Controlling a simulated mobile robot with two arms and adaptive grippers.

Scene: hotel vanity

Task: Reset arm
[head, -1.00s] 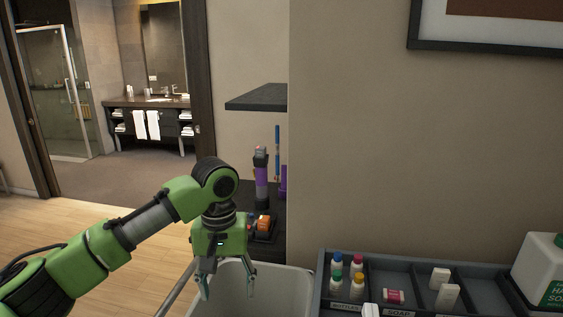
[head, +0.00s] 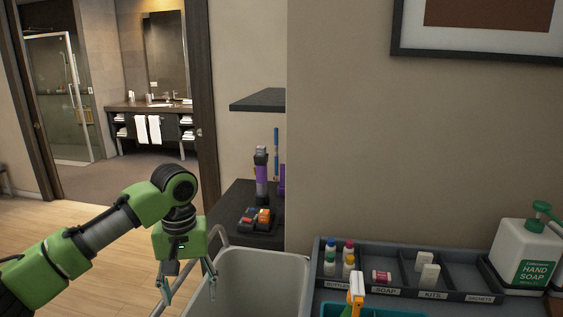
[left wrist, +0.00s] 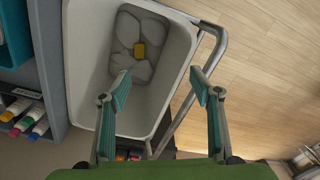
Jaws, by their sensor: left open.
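My left gripper (head: 188,285) is open and empty, pointing down at the left rim of a light grey bin (head: 262,272). It also shows in the left wrist view (left wrist: 162,92), its teal-padded fingers spread wide with the bin's rim and metal handle (left wrist: 212,50) beyond them. My left arm comes in from the lower left in the head view. My right gripper does not show.
A dark organizer tray (head: 455,294) holds small bottles and white boxes at the right, beside a hand soap bottle (head: 527,250). A teal container (head: 385,310) stands in front. A dark shelf (head: 228,192) behind the bin holds a purple-and-grey device (head: 261,175).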

